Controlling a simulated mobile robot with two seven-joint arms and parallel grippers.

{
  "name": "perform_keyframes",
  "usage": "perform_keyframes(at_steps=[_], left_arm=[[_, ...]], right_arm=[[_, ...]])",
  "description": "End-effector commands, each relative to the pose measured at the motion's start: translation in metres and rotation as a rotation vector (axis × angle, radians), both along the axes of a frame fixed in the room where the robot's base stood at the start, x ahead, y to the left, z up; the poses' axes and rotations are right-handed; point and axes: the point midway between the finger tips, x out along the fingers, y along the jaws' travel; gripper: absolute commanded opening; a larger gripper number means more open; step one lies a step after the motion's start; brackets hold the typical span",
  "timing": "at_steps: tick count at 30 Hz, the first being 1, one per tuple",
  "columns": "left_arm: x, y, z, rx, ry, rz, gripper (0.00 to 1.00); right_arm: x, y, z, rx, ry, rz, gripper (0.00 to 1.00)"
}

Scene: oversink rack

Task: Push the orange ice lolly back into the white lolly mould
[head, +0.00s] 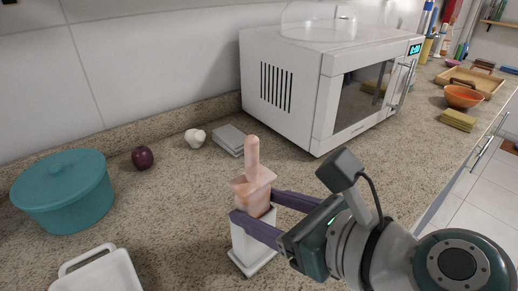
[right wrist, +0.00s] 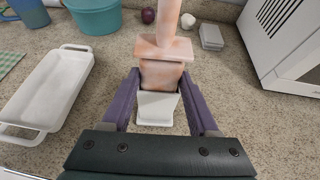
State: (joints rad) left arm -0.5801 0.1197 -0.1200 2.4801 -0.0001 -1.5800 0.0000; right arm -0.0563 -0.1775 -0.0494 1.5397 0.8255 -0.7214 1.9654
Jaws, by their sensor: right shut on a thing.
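The orange ice lolly (head: 252,197) is pale orange, with a wide flange and a thick stick pointing up; it also shows in the right wrist view (right wrist: 161,74). It stands upright with much of its body above the white lolly mould (head: 251,254), which stands on the counter. The mould also shows in the right wrist view (right wrist: 156,108). My right gripper (head: 254,205) is shut on the lolly's body, below the flange, with a purple finger on each side. The fingers partly hide where lolly and mould meet. My left gripper is not in view.
A white microwave (head: 290,75) stands behind to the right. A grey box (head: 229,139), a garlic bulb (head: 196,138), a dark onion (head: 142,158) and a teal pot (head: 63,195) stand behind and left. A white baking dish (right wrist: 50,90) lies left of the mould. Bare counter surrounds the mould.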

Motion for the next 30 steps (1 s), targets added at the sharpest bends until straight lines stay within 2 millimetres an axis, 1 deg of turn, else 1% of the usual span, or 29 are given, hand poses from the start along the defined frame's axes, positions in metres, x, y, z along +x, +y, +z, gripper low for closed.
perform_keyframes(at_steps=[6,7,15,16,24,28,30], left_arm=[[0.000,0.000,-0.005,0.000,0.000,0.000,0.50],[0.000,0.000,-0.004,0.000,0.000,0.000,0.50],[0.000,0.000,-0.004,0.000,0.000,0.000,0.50],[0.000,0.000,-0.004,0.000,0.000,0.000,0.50],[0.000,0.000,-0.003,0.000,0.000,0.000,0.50],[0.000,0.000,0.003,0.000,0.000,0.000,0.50],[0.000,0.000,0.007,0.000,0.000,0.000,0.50]], right_arm=[[0.000,0.000,-0.006,0.001,0.000,0.000,0.01],[0.000,0.000,-0.005,0.001,0.000,0.000,0.64],[-0.001,0.000,-0.006,-0.002,0.003,0.001,0.94],[-0.001,0.000,-0.006,-0.002,0.003,0.001,0.95],[-0.002,-0.002,-0.005,-0.001,0.002,0.000,0.95],[-0.012,-0.011,0.003,-0.003,0.002,-0.002,0.95],[-0.022,-0.019,0.008,-0.004,0.004,-0.001,0.95]])
